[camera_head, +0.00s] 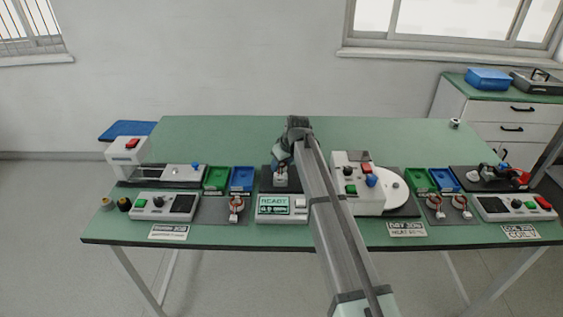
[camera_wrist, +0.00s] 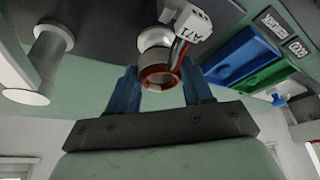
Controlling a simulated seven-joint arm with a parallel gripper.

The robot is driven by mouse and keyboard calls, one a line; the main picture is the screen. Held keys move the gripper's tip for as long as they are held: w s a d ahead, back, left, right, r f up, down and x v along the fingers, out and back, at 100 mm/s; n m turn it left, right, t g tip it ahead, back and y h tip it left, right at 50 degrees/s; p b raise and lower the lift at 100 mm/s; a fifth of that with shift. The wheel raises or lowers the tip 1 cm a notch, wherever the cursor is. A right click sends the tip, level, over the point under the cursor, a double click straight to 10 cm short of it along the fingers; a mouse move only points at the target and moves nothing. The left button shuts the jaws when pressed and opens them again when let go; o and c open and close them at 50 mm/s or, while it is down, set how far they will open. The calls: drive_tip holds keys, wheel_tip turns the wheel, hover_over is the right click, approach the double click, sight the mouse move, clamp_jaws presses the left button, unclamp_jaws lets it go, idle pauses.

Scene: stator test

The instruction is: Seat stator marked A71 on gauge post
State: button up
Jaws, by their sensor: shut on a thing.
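My gripper (camera_head: 283,160) is over the dark plate (camera_head: 267,180) in the middle of the bench, pointing down. In the wrist view its blue fingers (camera_wrist: 162,90) are shut on a stator (camera_wrist: 158,78), a ring with a copper-coloured rim and dark and red leads. Its white tag (camera_wrist: 187,22) reads A71. A pale rounded metal part (camera_wrist: 153,38) shows just beyond the ring; I cannot tell whether it is a post or whether the ring is around it. In the head view the arm and gripper hide much of this spot.
Green (camera_head: 215,178) and blue (camera_head: 242,179) bins stand left of the gripper. Another stator (camera_head: 236,204) lies on a grey mat in front of them. A display box (camera_head: 282,206) reading READY stands in front; a white machine (camera_head: 357,190) stands right.

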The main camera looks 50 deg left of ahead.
drive_tip(key=shift+f, duration=0.4)
idle(0.7)
drive_tip(key=o, duration=1.2)
drive_tip(key=v, duration=1.3)
drive_tip(key=shift+d+r, duration=0.15)
drive_tip(key=shift+r, duration=0.25)
